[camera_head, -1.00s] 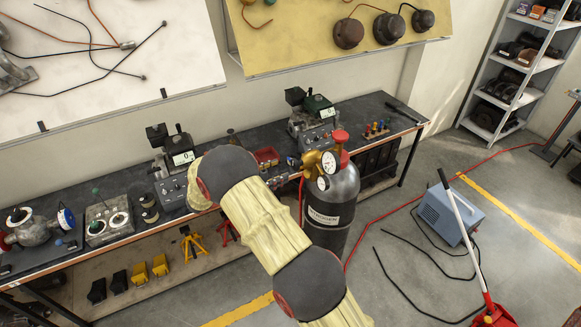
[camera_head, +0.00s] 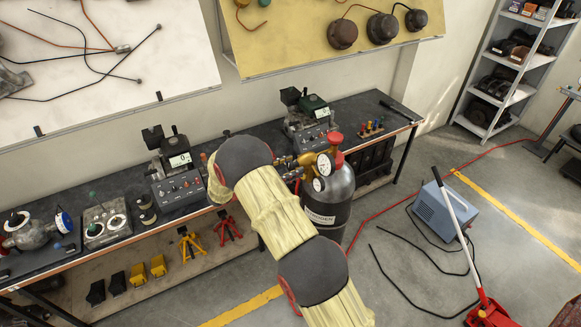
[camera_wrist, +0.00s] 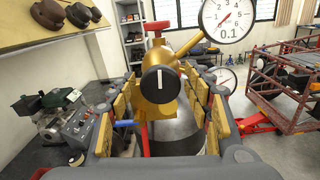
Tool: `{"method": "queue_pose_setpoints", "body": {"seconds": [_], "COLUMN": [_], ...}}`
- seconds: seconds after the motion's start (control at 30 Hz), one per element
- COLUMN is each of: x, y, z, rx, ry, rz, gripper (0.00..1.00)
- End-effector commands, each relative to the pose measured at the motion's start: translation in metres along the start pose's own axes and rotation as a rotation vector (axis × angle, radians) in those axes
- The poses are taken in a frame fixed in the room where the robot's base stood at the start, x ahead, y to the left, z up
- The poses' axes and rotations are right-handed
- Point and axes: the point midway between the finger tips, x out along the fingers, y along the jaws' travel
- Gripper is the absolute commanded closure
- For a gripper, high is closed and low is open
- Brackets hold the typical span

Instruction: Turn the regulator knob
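The regulator knob (camera_wrist: 159,79) is a round black disc with a white line, upright in the middle of the wrist view. It sits on the front of the brass regulator (camera_wrist: 168,58). My gripper (camera_wrist: 160,95) is open, with its yellow-padded fingers on the left and right of the knob. No finger visibly touches the knob. In the head view the brass regulator (camera_head: 308,160) is on top of the dark gas cylinder (camera_head: 330,195); my arm hides the knob and most of the gripper there.
The workbench (camera_head: 205,215) with machines and tools runs behind the cylinder along the wall. A blue-grey box (camera_head: 443,212) and a red floor jack (camera_head: 487,312) stand on the floor to the right. A red hose lies on the floor by the cylinder.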

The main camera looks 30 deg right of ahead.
Motion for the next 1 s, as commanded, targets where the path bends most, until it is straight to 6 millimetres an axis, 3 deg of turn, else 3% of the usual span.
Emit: {"method": "queue_pose_setpoints", "body": {"seconds": [0.67,1.0], "x": [-0.0002,-0.0003], "y": [0.0001,0.0002], "z": [0.0002,-0.0019], "rx": [0.0,0.048], "ry": [0.0,0.0], "rz": [0.0,0.0], "gripper": [0.9,0.91]}}
